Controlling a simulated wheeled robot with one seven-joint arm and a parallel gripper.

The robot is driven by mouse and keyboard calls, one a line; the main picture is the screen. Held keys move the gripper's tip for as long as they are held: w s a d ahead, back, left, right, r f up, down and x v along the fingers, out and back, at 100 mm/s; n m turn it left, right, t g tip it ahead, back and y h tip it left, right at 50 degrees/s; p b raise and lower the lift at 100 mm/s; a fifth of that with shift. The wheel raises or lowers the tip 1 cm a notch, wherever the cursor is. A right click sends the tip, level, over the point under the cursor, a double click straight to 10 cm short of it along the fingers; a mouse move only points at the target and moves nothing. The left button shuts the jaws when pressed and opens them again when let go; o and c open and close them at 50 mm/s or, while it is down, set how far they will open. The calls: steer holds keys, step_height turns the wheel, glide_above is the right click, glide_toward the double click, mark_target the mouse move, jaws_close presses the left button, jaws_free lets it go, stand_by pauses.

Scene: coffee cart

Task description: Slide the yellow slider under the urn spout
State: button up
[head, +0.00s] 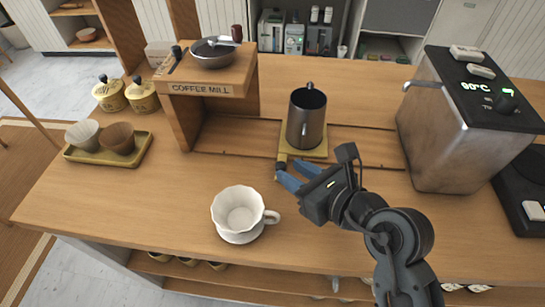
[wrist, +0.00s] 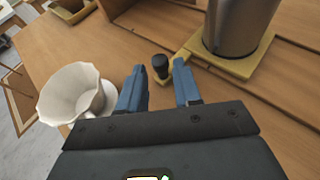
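The yellow slider (head: 322,152) lies on the wooden counter rail with a dark metal jug (head: 307,120) standing on it. Its plate also shows in the wrist view (wrist: 240,66). A black knob (wrist: 160,66) sits on an arm at the slider's left front. The urn (head: 450,125), a steel box reading 90°C, stands to the right; its small spout (head: 408,86) sticks out on its left side, right of the jug. My gripper (head: 292,174) is open at the knob. In the wrist view (wrist: 160,75) the knob shows between the blue fingertips, with gaps either side.
A white dripper cup (head: 240,212) stands on the counter left of my gripper. A black scale (head: 525,190) is at far right. The rail between slider and urn looks clear.

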mark_target(284, 168)
steer(key=x, duration=0.6)
steer(key=shift+w+a+f, duration=0.15)
steer(key=shift+a, duration=0.1)
steer(key=shift+c, duration=0.3)
jaws_close()
